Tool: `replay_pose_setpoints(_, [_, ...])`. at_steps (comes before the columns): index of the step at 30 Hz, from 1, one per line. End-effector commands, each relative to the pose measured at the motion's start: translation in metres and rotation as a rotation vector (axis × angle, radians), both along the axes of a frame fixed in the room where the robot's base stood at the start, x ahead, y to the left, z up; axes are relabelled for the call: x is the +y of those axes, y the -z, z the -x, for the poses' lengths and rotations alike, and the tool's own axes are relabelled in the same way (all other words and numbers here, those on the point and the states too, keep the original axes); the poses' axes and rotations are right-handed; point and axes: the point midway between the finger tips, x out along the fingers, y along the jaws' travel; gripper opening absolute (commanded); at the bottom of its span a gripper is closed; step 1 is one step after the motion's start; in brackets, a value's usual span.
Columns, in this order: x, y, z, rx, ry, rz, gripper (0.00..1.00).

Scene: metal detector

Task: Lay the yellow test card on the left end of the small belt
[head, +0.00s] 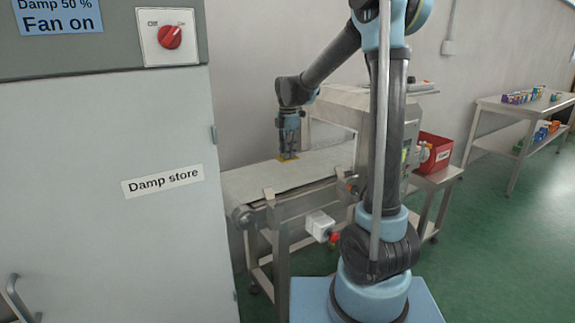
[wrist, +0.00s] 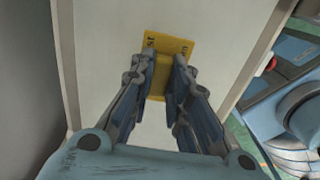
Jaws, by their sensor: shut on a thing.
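The yellow test card (wrist: 168,44) is between the fingertips of my gripper (wrist: 163,70) in the wrist view, with dark lettering partly covered by the fingers. My gripper is shut on it. In the head view the card (head: 282,158) shows as a small yellow patch under my gripper (head: 288,156), low over the small belt (head: 255,180). I cannot tell whether the card touches the belt. The pale belt runs from its left end, beside the damp store cabinet, rightward into the detector housing.
The damp store cabinet (head: 105,230) stands close on the left. The metal detector housing (head: 345,103) is right of my gripper. A red bin (head: 435,150) sits on a side table behind my arm. The belt's left part is bare.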

Motion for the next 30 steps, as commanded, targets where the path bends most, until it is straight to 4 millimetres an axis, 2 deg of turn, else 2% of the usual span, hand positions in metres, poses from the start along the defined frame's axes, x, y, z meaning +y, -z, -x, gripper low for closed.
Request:
replay_pose_setpoints(5, [-0.002, 0.013, -0.001, 0.0, 0.003, 0.0, 0.0])
replay_pose_setpoints(14, [-0.004, 0.047, -0.001, 0.0, 0.005, 0.0, 0.0])
replay_pose_setpoints(26, [-0.004, 0.051, -0.001, 0.0, 0.005, 0.0, 0.0])
replay_pose_setpoints(27, [-0.004, 0.051, -0.001, 0.0, 0.005, 0.0, 0.25])
replay_pose_setpoints(29, [-0.004, 0.051, -0.001, 0.0, 0.005, 0.0, 0.36])
replay_pose_setpoints(30, [-0.004, 0.051, -0.001, 0.0, 0.005, 0.0, 0.36])
